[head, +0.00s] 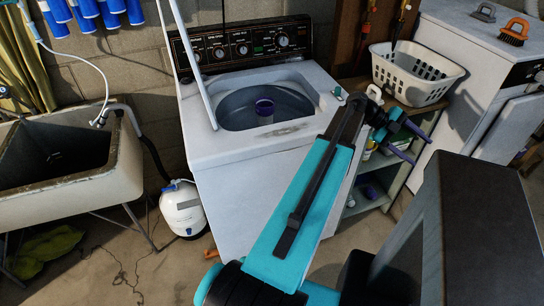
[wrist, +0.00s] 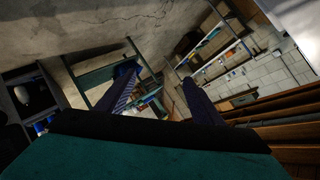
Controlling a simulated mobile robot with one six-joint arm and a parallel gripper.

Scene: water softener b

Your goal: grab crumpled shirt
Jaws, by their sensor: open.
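A rumpled green cloth (head: 45,250), perhaps the crumpled shirt, lies on the floor under the sink at the lower left of the head view. I cannot make it out in the wrist view. My gripper (head: 420,149) is at the right in the head view, in front of the shelf between the washer and the white cabinet, far from the cloth. In the wrist view my gripper (wrist: 158,74) shows two purple fingers spread apart with nothing between them.
A top-load washer (head: 245,160) with its lid up stands mid-view. A utility sink (head: 70,160) is at left, with a small white tank (head: 183,210) between. A white basket (head: 417,72) sits on the shelf unit at right. Floor at lower left is mostly clear.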

